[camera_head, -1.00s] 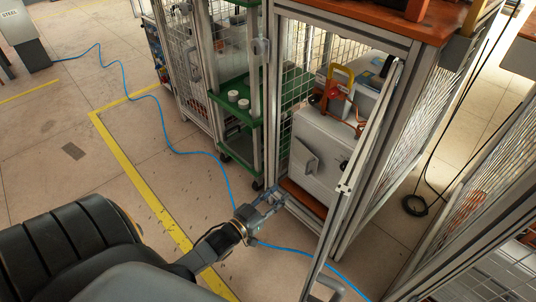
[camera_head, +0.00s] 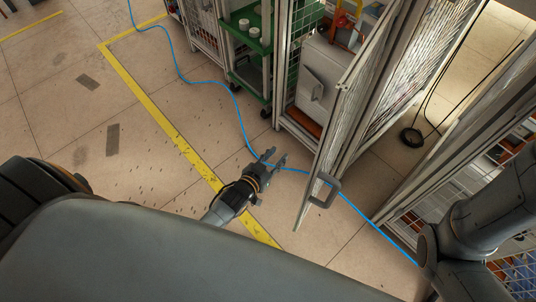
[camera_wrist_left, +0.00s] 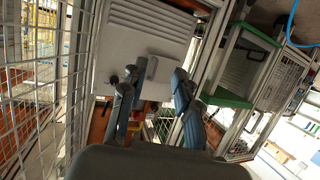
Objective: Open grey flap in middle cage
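The middle cage (camera_head: 282,60) stands at the upper centre of the head view, its mesh door (camera_head: 335,140) swung open toward me. Inside is a pale grey box with a small grey flap (camera_head: 312,84) on its front, seemingly closed against it. In the left wrist view the box front (camera_wrist_left: 150,35) shows vent slots, and the flap (camera_wrist_left: 150,68) appears just beyond the fingertips. My left gripper (camera_head: 275,158) is open and empty, in front of the cage and left of the door. Its spread fingers also show in the wrist view (camera_wrist_left: 154,80). My right gripper is out of view.
The door handle (camera_head: 325,190) juts out right of my left gripper. A green shelf cart (camera_head: 248,42) stands left of the cage. A blue hose (camera_head: 240,115) crosses the floor. My right arm (camera_head: 480,225) is at the right edge. Floor at left is clear.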

